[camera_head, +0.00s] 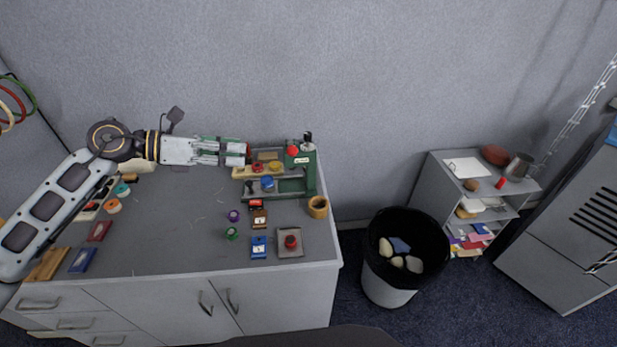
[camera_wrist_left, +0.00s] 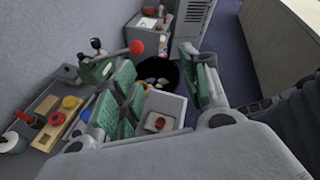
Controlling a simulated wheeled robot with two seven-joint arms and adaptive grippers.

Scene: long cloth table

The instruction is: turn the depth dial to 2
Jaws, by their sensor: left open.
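A green machine (camera_head: 309,176) stands at the back right of the table, with a red knob (camera_head: 292,151) on top, a yellow round knob (camera_head: 275,166) and a blue round knob (camera_head: 268,184). I cannot tell which is the depth dial, and no number on a dial is readable. In the left wrist view the machine (camera_wrist_left: 95,71) is at left, with a red ball (camera_wrist_left: 136,47) sticking out and a yellow knob (camera_wrist_left: 70,102) nearby. My left gripper (camera_head: 241,155) is open, just left of the machine's back part; its green-padded fingers also show in the wrist view (camera_wrist_left: 165,88). My right gripper is out of view.
A grey box with a red button (camera_head: 291,242), a blue block (camera_head: 259,247) and a tan cup (camera_head: 318,207) are at the right end. The table's middle (camera_head: 175,225) is clear. A black bin (camera_head: 405,285) and a grey shelf (camera_head: 432,190) stand beyond.

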